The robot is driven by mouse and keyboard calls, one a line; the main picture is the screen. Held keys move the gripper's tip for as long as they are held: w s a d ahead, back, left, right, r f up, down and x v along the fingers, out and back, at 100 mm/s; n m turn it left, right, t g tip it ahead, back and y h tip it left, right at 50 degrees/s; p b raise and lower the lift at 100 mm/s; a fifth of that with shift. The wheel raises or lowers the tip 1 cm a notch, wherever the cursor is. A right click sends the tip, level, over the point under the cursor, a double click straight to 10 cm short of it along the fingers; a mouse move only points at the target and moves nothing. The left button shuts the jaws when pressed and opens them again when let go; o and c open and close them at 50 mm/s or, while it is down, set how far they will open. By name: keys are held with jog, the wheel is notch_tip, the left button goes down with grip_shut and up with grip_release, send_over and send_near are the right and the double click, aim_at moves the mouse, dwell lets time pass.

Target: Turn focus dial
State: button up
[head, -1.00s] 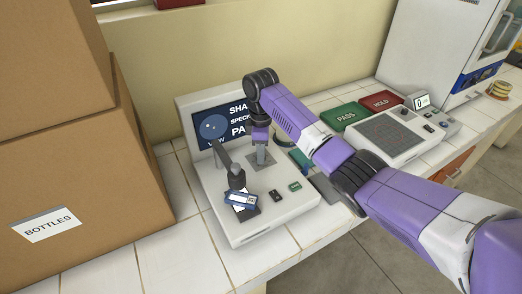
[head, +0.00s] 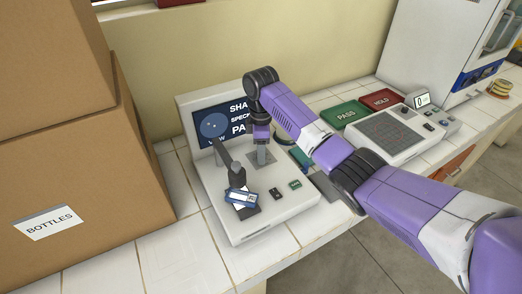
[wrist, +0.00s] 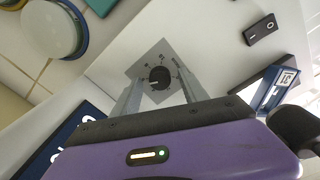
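The focus dial (wrist: 160,78) is a small round black knob with a white pointer line on a grey square plate (wrist: 141,70) with printed marks. It shows in the wrist view; in the head view my gripper hides it. My gripper (wrist: 159,80) points down at it, one finger on each side, with visible gaps between fingers and knob. It also shows in the head view (head: 262,150) over the plate. The machine's screen (head: 222,124) reads "SHA...", "SPECI..." and "PA...", partly hidden by my arm. Its round view (head: 213,126) shows small dots.
Cardboard boxes (head: 60,170) stand at left. Green PASS (head: 345,114) and red HOLD (head: 381,99) trays lie at right.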

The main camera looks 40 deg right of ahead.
jog(key=shift+r+b, duration=0.3)
jog(key=shift+r, duration=3.6)
